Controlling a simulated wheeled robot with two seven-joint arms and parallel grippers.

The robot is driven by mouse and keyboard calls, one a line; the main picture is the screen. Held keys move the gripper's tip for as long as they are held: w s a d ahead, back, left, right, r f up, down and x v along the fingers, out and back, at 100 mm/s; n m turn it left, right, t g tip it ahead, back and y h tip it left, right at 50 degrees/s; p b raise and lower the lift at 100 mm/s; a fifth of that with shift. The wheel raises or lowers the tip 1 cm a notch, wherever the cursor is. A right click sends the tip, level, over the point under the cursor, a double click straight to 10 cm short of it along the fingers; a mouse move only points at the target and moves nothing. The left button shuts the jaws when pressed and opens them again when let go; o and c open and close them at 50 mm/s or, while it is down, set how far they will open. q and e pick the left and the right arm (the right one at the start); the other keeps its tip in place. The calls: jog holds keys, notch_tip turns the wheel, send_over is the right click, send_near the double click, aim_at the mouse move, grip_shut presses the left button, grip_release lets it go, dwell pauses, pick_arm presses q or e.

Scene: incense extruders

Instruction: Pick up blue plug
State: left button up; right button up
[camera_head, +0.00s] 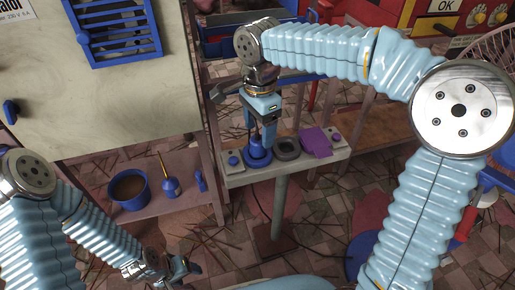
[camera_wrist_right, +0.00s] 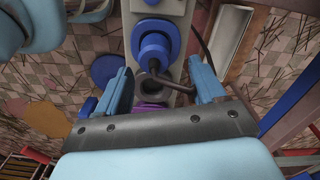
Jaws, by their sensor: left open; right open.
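The blue plug (camera_head: 257,161) stands on a pale narrow stand (camera_head: 234,180) in the head view. It has a wide round base and, in the wrist view (camera_wrist_right: 155,42), a dark bent rod beside it. My right gripper (camera_head: 259,138) is open, pointing down over the plug in the head view. In the wrist view its two blue fingers (camera_wrist_right: 161,87) are spread wide on either side of the stand, with the plug ahead of them. I cannot tell whether a finger touches the plug. My left gripper (camera_head: 167,270) is low at the left, open and away from the stand.
A dark grey ring (camera_head: 287,148) and a purple block (camera_head: 316,142) sit right of the plug on the stand. A blue pot (camera_head: 129,187) and a blue oil can (camera_head: 170,186) stand on a lower shelf at left.

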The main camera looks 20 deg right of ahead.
aim_at(259, 138)
jog(key=f, duration=0.4)
jog(key=shift+s+a+f+b, duration=0.15)
jog(key=shift+s+f+b, duration=0.15)
jog(key=shift+b, duration=0.05)
jog(key=c, duration=1.1)
jog(key=shift+c, duration=0.2)
